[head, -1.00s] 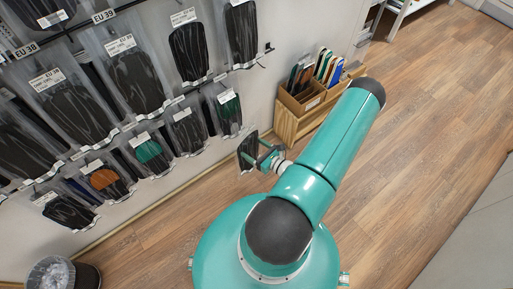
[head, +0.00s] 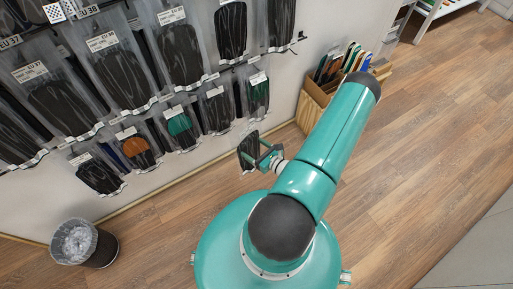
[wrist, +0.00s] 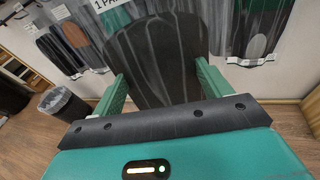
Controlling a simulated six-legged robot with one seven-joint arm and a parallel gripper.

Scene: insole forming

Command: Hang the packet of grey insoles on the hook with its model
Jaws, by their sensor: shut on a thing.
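My gripper (wrist: 160,92) is shut on a dark grey packet of insoles (wrist: 155,55), held between its two green fingers in the wrist view. The packet's label, with a green part and the print "1 PA", shows at the top edge of that view. In the head view the held packet (head: 249,150) is below and apart from the wall display. Packets hang on hooks in rows on the wall, such as a dark one (head: 98,176), an orange and dark one (head: 137,150) and a green one (head: 180,124). I cannot tell which hook carries the matching model.
A waste bin (head: 84,243) with a clear liner stands on the floor at the lower left. A wooden box of upright insoles (head: 318,92) stands against the wall to the right of the packets. The wooden floor (head: 430,140) at the right is clear.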

